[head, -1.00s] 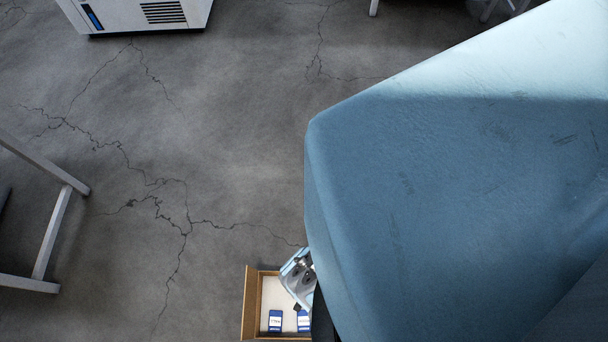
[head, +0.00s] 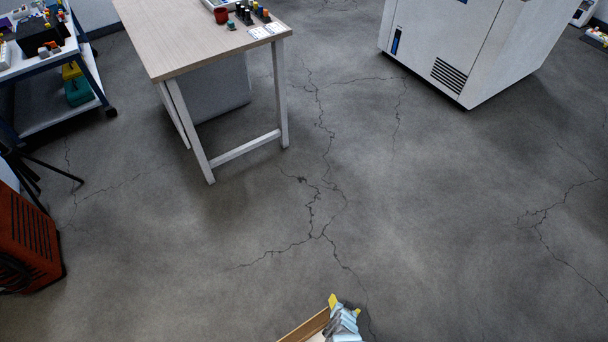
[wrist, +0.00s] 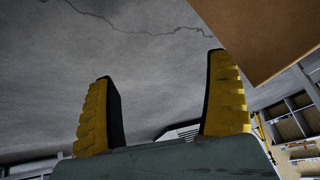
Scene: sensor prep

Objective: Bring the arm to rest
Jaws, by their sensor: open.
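My gripper (wrist: 160,115) shows in the wrist view with its two yellow ribbed fingers spread wide apart and nothing between them. In the head view a small part of my gripper (head: 338,312) shows at the bottom edge, with yellow tips and pale blue links. It is beside a brown box edge (head: 306,327), which is mostly cut off by the frame. In the wrist view a brown panel (wrist: 265,35) fills the upper right, near the right finger. I cannot tell whether they touch. Most of my arm is out of the head view.
A wooden-topped table (head: 190,35) with small items stands at the upper left. A white cabinet (head: 465,45) stands at the upper right. A cart (head: 65,112) and an orange unit (head: 28,235) are at the left. The cracked grey floor (head: 440,240) between them is clear.

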